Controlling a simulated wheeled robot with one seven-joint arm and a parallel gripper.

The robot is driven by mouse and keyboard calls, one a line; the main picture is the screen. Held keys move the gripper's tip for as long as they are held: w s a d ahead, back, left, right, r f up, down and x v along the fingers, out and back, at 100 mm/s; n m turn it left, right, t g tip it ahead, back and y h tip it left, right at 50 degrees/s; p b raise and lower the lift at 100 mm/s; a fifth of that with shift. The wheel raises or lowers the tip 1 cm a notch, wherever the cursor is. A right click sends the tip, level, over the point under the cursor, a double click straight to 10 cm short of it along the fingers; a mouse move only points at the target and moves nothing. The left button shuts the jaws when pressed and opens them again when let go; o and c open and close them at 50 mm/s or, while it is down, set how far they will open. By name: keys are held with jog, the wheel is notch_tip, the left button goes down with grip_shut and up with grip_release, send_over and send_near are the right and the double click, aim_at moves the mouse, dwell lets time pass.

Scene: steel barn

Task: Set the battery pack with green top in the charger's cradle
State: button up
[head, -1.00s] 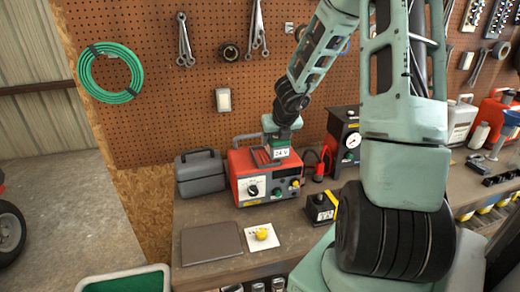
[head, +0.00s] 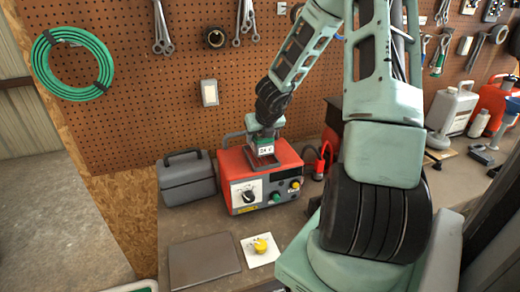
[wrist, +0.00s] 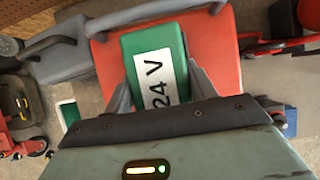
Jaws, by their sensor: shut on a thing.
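The battery pack (head: 265,149) has a green top and a white "24 V" label. It also shows in the wrist view (wrist: 140,45), between my two fingers. My gripper (head: 264,141) is shut on it. The red charger (head: 241,188) stands on the bench with dials on its front. Its grey cradle (head: 262,164) is on top, and the pack is upright right over it. I cannot tell whether the pack's lower end is inside the cradle; the gripper and pack hide most of the opening.
A grey case (head: 187,180) stands left of the charger, and red cable clamps (head: 319,165) are to its right. A brown flat mat (head: 204,260) and a white card with a yellow object (head: 261,248) lie in front. The pegboard (head: 130,130) rises close behind.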

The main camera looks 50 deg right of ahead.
jog(key=shift+f, duration=1.85)
jog(key=o, duration=1.5)
jog(key=shift+f+b, duration=0.15)
jog(key=shift+b, duration=0.15)
jog(key=shift+c, duration=0.2)
